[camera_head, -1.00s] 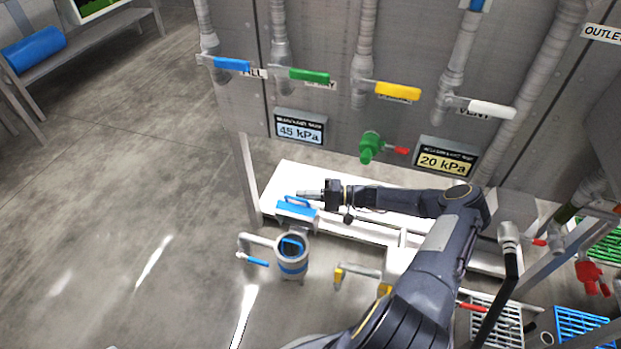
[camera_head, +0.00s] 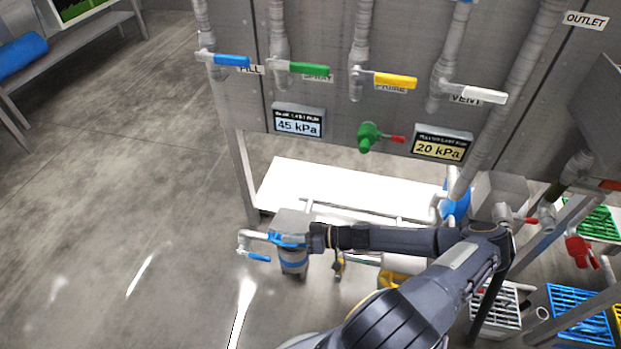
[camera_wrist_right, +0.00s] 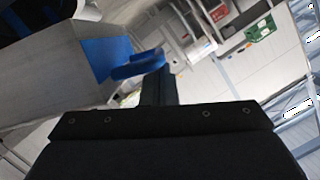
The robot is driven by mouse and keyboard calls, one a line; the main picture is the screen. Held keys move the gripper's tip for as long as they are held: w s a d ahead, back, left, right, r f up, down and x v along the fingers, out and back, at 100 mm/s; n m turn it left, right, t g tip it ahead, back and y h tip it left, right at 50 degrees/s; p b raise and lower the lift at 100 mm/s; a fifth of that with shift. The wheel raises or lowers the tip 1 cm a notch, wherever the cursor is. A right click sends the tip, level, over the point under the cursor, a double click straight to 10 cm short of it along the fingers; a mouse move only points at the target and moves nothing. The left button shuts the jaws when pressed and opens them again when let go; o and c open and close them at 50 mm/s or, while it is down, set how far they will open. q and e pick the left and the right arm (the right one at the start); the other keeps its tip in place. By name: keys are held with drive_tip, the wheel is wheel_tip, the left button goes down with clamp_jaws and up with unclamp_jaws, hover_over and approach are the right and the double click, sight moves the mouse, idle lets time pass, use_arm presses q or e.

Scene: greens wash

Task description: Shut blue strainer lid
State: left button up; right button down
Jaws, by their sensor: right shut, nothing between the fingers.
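The blue strainer (camera_head: 293,266) is a grey upright canister with a blue band, standing low in front of the white shelf. Its lid (camera_head: 293,220) shows as a grey piece with blue at its front, over the canister's mouth. The open mouth does not show. I cannot tell whether the lid is fully seated. My right gripper (camera_head: 300,241) is shut with nothing between its fingers, at the lid's blue handle (camera_head: 283,240). In the right wrist view the blue handle (camera_wrist_right: 137,65) is close beside the gripper (camera_wrist_right: 157,85). My left gripper is not in view.
A pipe with a blue lever (camera_head: 258,257) is left of the strainer. The white shelf (camera_head: 290,184) lies behind it. Yellow parts (camera_head: 395,279) lie to the right under my arm. Coloured valve levers (camera_head: 395,80) line the wall.

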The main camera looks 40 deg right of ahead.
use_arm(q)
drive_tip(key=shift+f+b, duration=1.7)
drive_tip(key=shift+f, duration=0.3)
use_arm(e)
wheel_tip(320, 180, down, 6)
drive_tip(key=s+a+n, duration=0.2)
drive_tip(key=shift+a+r+h, duration=0.25)
drive_tip(key=shift+h, duration=0.15)
drive_tip(key=shift+s, duration=0.1)
